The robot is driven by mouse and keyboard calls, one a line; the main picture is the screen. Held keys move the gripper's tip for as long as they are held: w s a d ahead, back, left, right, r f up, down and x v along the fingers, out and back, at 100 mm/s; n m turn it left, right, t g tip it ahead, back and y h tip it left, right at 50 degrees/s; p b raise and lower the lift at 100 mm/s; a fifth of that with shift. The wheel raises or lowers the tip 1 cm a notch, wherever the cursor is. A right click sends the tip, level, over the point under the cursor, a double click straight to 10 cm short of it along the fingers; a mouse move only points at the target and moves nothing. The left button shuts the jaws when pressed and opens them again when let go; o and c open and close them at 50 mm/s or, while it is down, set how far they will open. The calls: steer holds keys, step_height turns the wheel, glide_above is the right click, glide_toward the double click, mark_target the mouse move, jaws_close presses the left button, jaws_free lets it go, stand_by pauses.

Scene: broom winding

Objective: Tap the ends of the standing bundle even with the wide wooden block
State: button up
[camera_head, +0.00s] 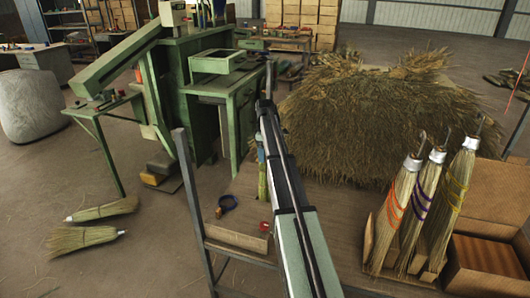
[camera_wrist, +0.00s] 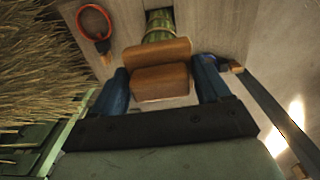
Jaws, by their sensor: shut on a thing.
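In the wrist view my gripper (camera_wrist: 164,72) is shut on the brown wooden block (camera_wrist: 158,50), with one blue finger at each side of it. The green bundle (camera_wrist: 159,20) shows just beyond the block's far edge. The block hides its near part, and I cannot tell whether the two touch. In the head view my arm hides the block and most of the gripper. A narrow strip of the green bundle (camera_head: 262,182) shows upright along the arm's left side, above the workbench.
A dark blue ring (camera_head: 227,202) and a small red item (camera_head: 265,226) lie on the workbench, left of my arm. Finished brooms (camera_head: 415,205) stand in a wooden rack at right, beside an open box (camera_head: 490,262). A large straw heap (camera_head: 375,120) fills the back.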

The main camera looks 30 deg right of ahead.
steer(key=shift+r, duration=0.1)
stand_by(0.5)
steer(key=shift+r, duration=3.4)
steer(key=shift+f, duration=0.1)
steer(key=shift+f, duration=2.9)
steer(key=shift+f, duration=0.55)
steer(key=shift+r, duration=0.15)
steer(key=shift+r, duration=3.4)
